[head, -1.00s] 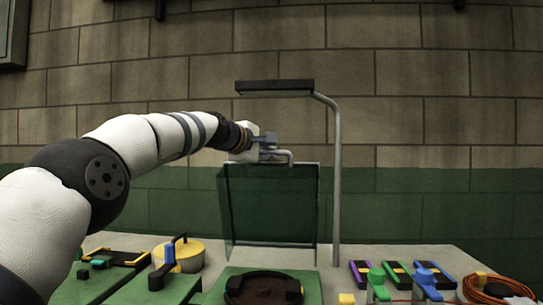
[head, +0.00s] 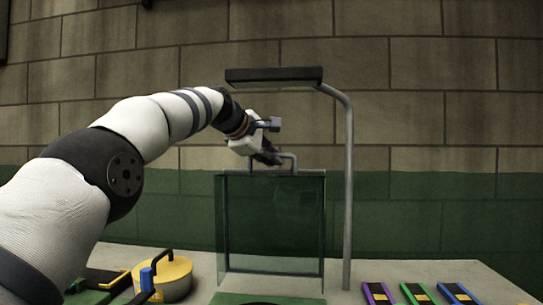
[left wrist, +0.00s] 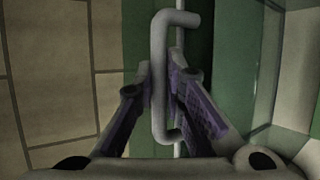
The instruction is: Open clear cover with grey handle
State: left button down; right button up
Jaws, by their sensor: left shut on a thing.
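The clear cover (head: 272,225) stands upright at the back of the table in the head view, with a thin frame and a greenish look from the wall behind it. Its grey handle (head: 294,162) is a bent bar on the top edge. My left gripper (head: 271,157) reaches in from the left and is shut on the handle. In the left wrist view the handle (left wrist: 158,80) runs lengthwise between the two purple-lined fingers. The part of the handle behind the fingers is hidden in the head view. My right gripper is not in view.
A lamp (head: 349,180) on a grey post stands just right of the cover. A yellow pot (head: 176,278) and a blue-handled part (head: 147,281) sit front left. Several coloured strips, including a purple one (head: 377,294), lie front right. A brick wall rises behind.

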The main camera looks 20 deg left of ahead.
pick_arm(q)
jog(key=c, duration=1.9)
grip_release()
jog(key=v, duration=0.7)
jog(key=shift+s, duration=0.3)
